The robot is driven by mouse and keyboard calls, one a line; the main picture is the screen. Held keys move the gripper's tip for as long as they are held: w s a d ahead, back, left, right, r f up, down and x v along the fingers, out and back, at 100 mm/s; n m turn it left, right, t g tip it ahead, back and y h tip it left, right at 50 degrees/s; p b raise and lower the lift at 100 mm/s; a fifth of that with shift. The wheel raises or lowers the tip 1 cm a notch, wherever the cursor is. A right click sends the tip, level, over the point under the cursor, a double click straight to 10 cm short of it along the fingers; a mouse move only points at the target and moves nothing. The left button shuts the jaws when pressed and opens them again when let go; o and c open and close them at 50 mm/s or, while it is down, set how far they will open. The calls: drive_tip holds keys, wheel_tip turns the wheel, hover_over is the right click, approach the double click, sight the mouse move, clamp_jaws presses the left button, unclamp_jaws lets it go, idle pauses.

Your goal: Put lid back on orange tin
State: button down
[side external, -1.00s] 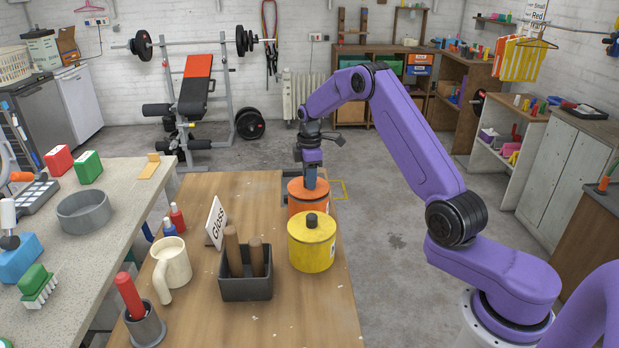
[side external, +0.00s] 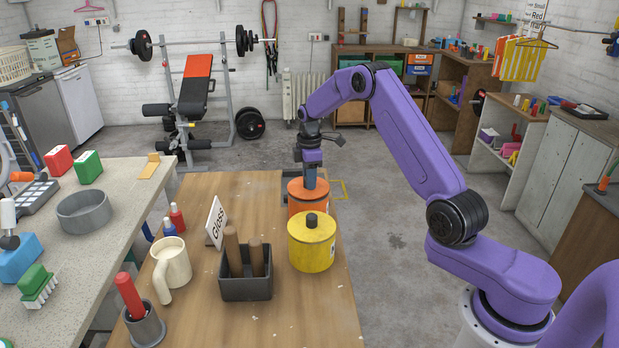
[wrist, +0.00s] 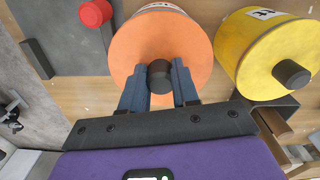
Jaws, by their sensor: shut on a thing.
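The orange tin (side external: 296,208) stands on the wooden table behind the yellow tin, partly hidden by it in the side view. An orange lid (side external: 308,188) is on top of the tin, and in the wrist view the lid (wrist: 150,45) covers its top. The lid has a dark round knob (wrist: 159,77). My gripper (side external: 310,184) points straight down at the lid. In the wrist view my gripper (wrist: 159,88) has its two fingers on either side of the knob, shut on it. I cannot tell whether the lid is fully seated.
The yellow tin (side external: 312,255) with its own dark knob stands close in front of the orange tin. A dark box with wooden handles (side external: 246,285), a cream mug (side external: 174,265) and a "Gloss" sign (side external: 215,222) stand to the left.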

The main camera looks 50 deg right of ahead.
drive_tip(key=shift+f, duration=0.15)
idle(0.7)
drive_tip(key=shift+c, duration=1.4)
unclamp_jaws()
drive_tip(key=shift+r, duration=3.55)
clamp_jaws()
drive_tip(key=shift+f, duration=2.5)
